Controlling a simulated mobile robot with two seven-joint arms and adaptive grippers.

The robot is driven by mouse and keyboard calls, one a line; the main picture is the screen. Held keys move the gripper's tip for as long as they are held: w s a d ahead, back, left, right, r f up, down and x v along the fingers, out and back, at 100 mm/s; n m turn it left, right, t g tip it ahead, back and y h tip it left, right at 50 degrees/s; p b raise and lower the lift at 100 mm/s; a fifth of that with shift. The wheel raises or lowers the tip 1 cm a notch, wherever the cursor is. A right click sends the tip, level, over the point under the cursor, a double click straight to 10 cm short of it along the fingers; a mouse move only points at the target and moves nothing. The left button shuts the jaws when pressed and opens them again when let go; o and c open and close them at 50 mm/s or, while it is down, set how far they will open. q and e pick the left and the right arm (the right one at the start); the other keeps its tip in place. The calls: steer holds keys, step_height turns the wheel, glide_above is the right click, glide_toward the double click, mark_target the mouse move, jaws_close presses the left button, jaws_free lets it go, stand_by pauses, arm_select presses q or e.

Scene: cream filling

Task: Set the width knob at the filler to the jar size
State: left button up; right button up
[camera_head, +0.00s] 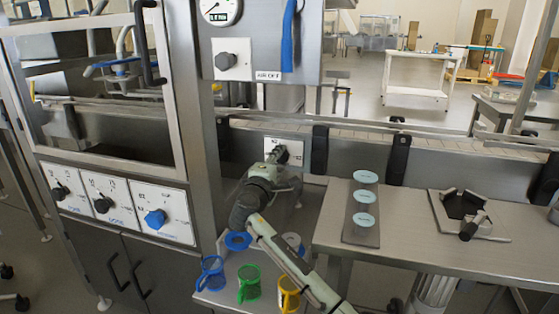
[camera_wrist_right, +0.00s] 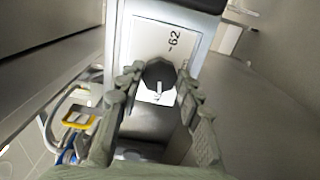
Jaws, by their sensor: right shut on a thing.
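A dark knob (camera_wrist_right: 159,74) with a pale pointer mark sits on a white scale plate (camera_wrist_right: 150,38) marked "62". In the head view this plate (camera_head: 297,147) is on the grey conveyor side wall, right of the filler cabinet. Its other markings are too small to read in the head view. My right gripper (camera_head: 277,157) reaches up to the plate and largely hides the knob there. In the right wrist view my right gripper (camera_wrist_right: 160,82) has its two fingers on either side of the knob, shut on it. My left gripper is not in view.
A panel with two black knobs (camera_head: 103,204) and a blue knob (camera_head: 155,219) is on the cabinet at left. Blue (camera_head: 211,275), green (camera_head: 249,284) and yellow (camera_head: 289,293) handled rings stand below my arm. A tray with pale-blue lids (camera_head: 363,200) lies on the right table.

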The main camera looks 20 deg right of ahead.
steer(key=o, duration=1.2)
steer(key=shift+c, duration=0.2)
steer(key=v, duration=1.2)
